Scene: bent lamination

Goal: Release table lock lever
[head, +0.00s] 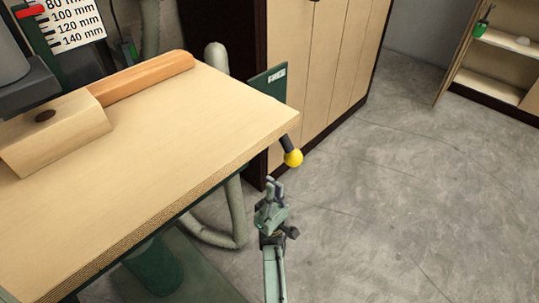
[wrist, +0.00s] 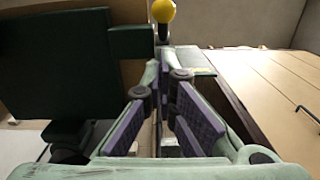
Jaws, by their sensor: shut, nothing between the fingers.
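The table lock lever (head: 287,144) is a short dark rod with a yellow ball knob (head: 293,158), sticking out under the right corner of the wooden table (head: 190,115). In the wrist view the yellow knob (wrist: 163,11) is at the top centre, above and beyond the fingertips, with the dark rod below it. My gripper (head: 274,187) is below and slightly left of the knob in the head view, apart from it. In the wrist view my gripper (wrist: 165,76) has its fingertips close together with nothing held.
A wooden fence strip (head: 145,76) and a block (head: 55,130) lie on the table. A grey hose (head: 237,205) and a green cylinder (head: 153,265) are below it. A wooden cabinet (head: 322,60) stands behind. The concrete floor (head: 420,190) at right is clear.

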